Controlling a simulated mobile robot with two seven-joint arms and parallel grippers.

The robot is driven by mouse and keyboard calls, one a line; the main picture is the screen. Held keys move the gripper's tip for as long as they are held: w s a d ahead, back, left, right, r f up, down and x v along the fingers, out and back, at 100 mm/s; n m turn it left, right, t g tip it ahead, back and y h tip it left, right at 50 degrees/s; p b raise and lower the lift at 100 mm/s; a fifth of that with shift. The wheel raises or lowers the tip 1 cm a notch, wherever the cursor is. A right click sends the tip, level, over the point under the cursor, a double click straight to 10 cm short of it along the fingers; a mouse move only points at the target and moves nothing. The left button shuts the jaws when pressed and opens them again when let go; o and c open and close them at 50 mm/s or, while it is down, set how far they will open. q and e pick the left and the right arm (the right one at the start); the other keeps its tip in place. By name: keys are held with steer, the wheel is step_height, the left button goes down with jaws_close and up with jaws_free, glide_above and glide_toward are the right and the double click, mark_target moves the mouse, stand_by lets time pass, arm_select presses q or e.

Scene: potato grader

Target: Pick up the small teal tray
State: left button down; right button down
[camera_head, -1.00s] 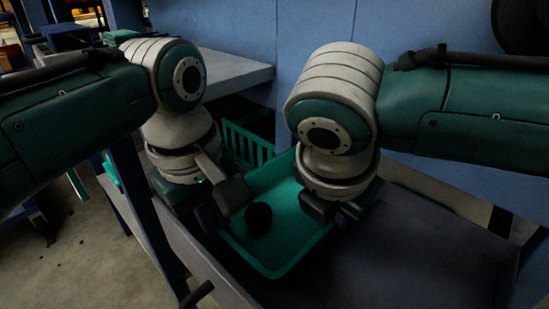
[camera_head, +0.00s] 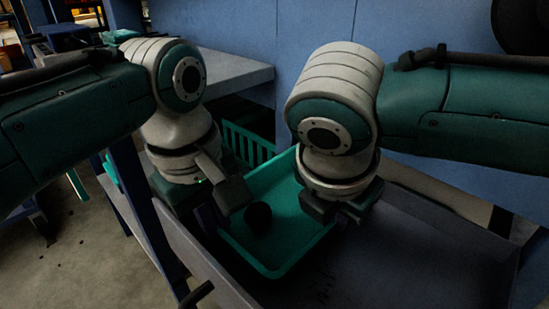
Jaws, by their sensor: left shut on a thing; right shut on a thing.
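The small teal tray (camera_head: 283,207) is in the middle of the head view, at the left part of the dark bench surface. One dark round lump (camera_head: 258,217) lies inside it. My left gripper (camera_head: 222,205) is at the tray's left side, shut on its edge. My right gripper (camera_head: 338,208) is at the tray's right side, shut on its edge. The fingertips and the gripped rim parts are mostly hidden by the gripper bodies. I cannot tell whether the tray touches the surface below.
A green slatted crate (camera_head: 247,146) stands behind the tray. A grey shelf (camera_head: 232,72) juts out at the back left by the blue wall panel (camera_head: 315,25). The dark bench surface (camera_head: 420,250) is clear at the right. A concrete floor (camera_head: 80,250) lies at the left.

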arm_select(q)
steer(key=shift+r, duration=0.15)
arm_select(e)
steer(key=shift+r, duration=0.15)
